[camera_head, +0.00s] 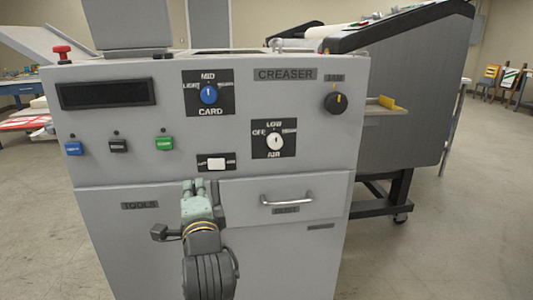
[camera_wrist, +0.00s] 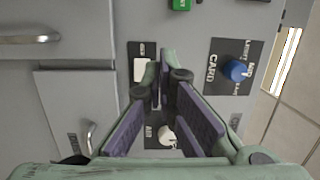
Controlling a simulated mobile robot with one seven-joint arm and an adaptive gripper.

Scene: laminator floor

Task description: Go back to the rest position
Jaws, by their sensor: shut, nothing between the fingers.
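My gripper (camera_head: 201,184) is in front of the grey creaser panel (camera_head: 215,110), just below the white rocker switch (camera_head: 216,164). Its fingers point up in the head view. In the wrist view my gripper (camera_wrist: 162,75) is shut with nothing between its fingers. The white rocker switch (camera_wrist: 140,69) shows beside the fingertips. The white air knob (camera_wrist: 166,135) is partly framed by the finger pads. I cannot tell whether the fingers touch the panel.
The blue card knob (camera_head: 209,94), white air knob (camera_head: 274,141) and black knob (camera_head: 336,102) are on the panel. Blue, black and green (camera_head: 164,143) buttons are at left. A drawer handle (camera_head: 286,199) sticks out right of my gripper. Open floor (camera_head: 450,240) lies at right.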

